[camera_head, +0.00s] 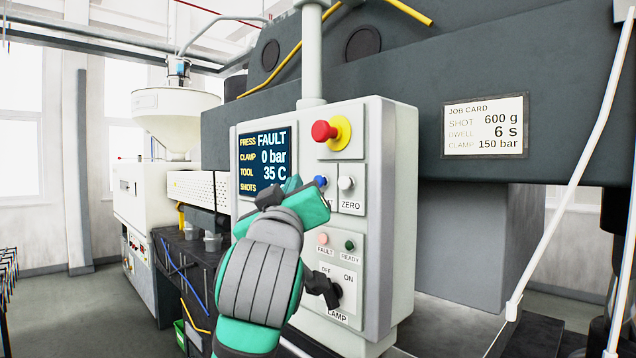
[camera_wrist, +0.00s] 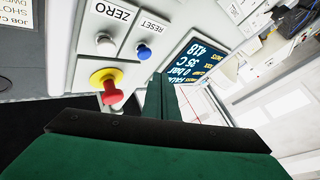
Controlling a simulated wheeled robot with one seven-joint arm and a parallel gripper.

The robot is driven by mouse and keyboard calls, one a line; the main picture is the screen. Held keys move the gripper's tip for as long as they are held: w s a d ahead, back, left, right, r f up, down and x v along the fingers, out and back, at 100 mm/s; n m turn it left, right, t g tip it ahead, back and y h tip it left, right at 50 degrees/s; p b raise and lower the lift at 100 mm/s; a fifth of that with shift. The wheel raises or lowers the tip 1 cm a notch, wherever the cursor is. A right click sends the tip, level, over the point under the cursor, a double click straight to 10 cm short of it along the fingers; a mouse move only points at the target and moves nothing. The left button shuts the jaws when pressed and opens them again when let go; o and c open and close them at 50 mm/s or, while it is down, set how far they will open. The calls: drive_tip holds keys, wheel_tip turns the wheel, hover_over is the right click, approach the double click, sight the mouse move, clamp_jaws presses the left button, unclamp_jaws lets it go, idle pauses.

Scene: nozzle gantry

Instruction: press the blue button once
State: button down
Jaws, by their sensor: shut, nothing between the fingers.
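The blue button (camera_head: 320,181) sits on the grey control panel, partly hidden behind my gripper in the head view. In the wrist view the blue button (camera_wrist: 144,52) shows whole, under the label RESET, beside the white ZERO button (camera_wrist: 105,42). My gripper (camera_head: 290,185) is in front of the panel, just left of the blue button in the head view. In the wrist view my fingers (camera_wrist: 159,80) are together and empty, with their tips beside and below the button. I see no contact with it, and the depth gap is hard to tell.
A red emergency knob (camera_head: 325,130) on a yellow base sticks out above the buttons. The screen (camera_head: 264,158) reads FAULT, 0 bar, 35 C.

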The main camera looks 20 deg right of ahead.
drive_tip(key=shift+w+d, duration=0.2)
drive_tip(key=shift+d, duration=0.3)
drive_tip(key=shift+w+d, duration=0.15)
drive_tip(key=shift+d, duration=0.35)
drive_tip(key=shift+d, duration=0.1)
idle(1.3)
drive_tip(key=shift+w+d, duration=0.1)
drive_tip(key=shift+d, duration=0.2)
drive_tip(key=shift+w+d, duration=0.2)
drive_tip(key=shift+d, duration=0.35)
idle(0.9)
idle(0.3)
drive_tip(key=shift+s+a, duration=0.35)
drive_tip(key=shift+a, duration=0.55)
drive_tip(key=shift+s+a, duration=0.3)
drive_tip(key=shift+a, duration=0.5)
drive_tip(key=shift+s+a, duration=0.25)
drive_tip(key=shift+a, duration=0.55)
drive_tip(key=shift+s+a, duration=0.3)
drive_tip(key=shift+a, duration=0.5)
